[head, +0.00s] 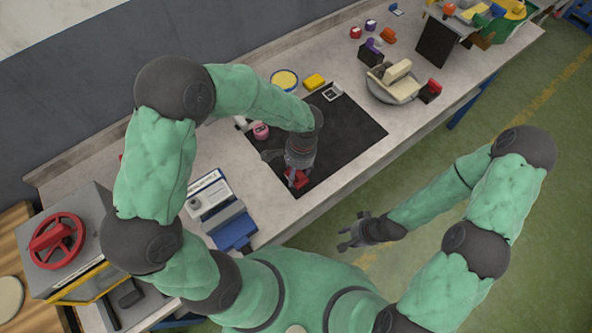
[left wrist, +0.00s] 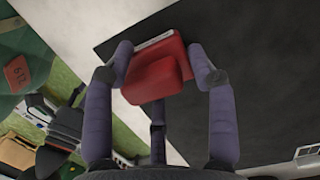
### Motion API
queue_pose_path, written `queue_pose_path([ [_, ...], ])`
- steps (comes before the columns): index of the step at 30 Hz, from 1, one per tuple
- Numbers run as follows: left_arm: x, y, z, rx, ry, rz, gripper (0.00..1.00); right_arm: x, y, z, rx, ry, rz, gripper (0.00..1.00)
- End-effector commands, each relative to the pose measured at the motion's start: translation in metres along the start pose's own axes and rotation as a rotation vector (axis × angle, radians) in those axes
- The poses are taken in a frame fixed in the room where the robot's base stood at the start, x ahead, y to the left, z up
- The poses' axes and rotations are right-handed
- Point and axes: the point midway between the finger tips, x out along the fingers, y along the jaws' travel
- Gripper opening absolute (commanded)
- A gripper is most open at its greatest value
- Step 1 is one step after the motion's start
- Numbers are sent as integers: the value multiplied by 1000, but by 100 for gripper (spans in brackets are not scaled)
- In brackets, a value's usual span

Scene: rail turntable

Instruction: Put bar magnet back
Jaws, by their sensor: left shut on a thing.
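My left gripper (head: 297,174) is shut on a red block with a pale grey edge (left wrist: 155,78), which I take to be the bar magnet. In the left wrist view the fingers (left wrist: 165,72) grip it from both sides. In the head view the red block (head: 299,181) shows just below the fingers, over the front part of the black mat (head: 350,130). I cannot tell whether it touches the mat. My right gripper (head: 352,236) is empty, its fingers spread, over the floor in front of the bench.
A pink round thing (head: 261,131), a yellow block (head: 314,81) and a yellow-topped round dish (head: 285,79) stand near the mat's back. A beige turntable (head: 394,86) stands right of it. A blue-and-white device (head: 222,210) stands left. The mat's right part is clear.

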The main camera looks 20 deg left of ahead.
Motion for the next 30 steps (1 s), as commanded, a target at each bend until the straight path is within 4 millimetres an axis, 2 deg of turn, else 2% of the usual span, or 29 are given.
queue_pose_path([
  [4,4,0,-1,0,0,0,15,3,1,0,0,0,0,40],
  [5,3,0,0,0,0,0,65,2,1,0,0,0,0,40],
  [6,3,0,0,0,0,0,76,2,1,0,0,0,0,40],
  [7,3,0,0,0,0,0,80,2,1,0,0,0,0,40],
  [20,-2,0,0,0,0,0,80,-2,-1,0,0,0,0,40],
  [23,-15,0,0,1,2,-3,80,-4,-1,0,0,0,0,40],
  [30,-63,0,0,1,3,-2,80,-14,-5,0,0,0,0,40],
])
